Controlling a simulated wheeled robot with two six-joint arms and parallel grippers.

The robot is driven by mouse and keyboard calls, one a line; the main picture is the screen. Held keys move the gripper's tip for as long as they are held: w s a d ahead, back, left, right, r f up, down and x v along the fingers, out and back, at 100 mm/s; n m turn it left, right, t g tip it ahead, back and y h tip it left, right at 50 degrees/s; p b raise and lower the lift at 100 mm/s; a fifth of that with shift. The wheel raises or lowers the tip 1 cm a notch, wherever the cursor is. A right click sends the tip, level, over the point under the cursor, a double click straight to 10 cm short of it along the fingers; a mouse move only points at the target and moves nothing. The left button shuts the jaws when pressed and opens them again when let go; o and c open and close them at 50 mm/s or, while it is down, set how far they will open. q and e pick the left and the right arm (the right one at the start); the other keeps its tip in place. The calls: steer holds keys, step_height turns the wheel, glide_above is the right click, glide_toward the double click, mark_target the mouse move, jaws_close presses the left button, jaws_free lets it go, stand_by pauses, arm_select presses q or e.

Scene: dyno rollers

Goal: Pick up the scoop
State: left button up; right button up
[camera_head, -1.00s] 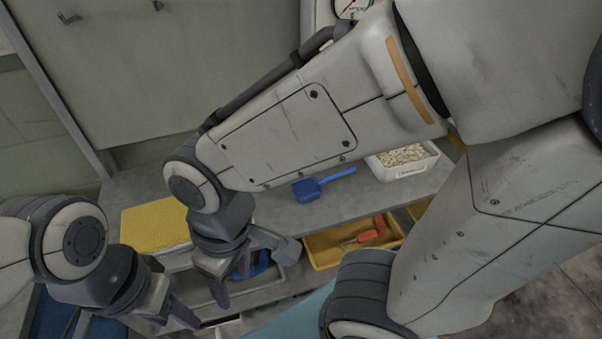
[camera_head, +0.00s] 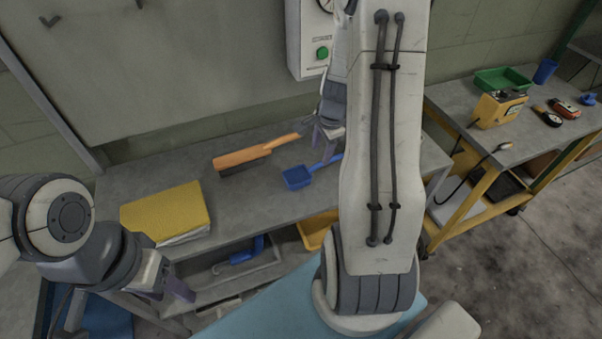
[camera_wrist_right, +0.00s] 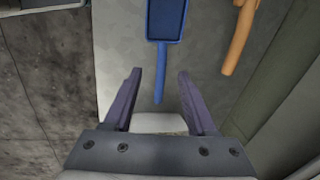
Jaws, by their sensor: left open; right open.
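The blue scoop (camera_head: 298,178) lies on the grey bench, its handle pointing to the right and back. It also shows in the right wrist view (camera_wrist_right: 166,22), pan at the top and handle pointing down between my finger lines. My right gripper (camera_head: 328,148) is open and empty near the handle end; part of it is hidden by my arm. In the right wrist view its open fingers (camera_wrist_right: 160,74) stand on either side of the handle's tip, not closed on it. My left gripper (camera_head: 170,290) is open and empty at the lower left, away from the scoop.
An orange-handled brush (camera_head: 245,158) lies left of the scoop. A white container (camera_wrist_right: 158,122) shows between my right fingers. A yellow bin (camera_head: 314,230) is below the bench. A second table stands at the right.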

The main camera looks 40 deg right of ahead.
mark_target(317, 164)
steer(key=f, duration=0.3)
steer(key=w+f+b, duration=0.1)
steer(key=f, duration=0.2)
steer(key=w+f, duration=0.1)
steer(key=f, duration=0.2)
steer(key=shift+w+d+f, duration=0.1)
steer(key=shift+d, duration=0.25)
jaws_close()
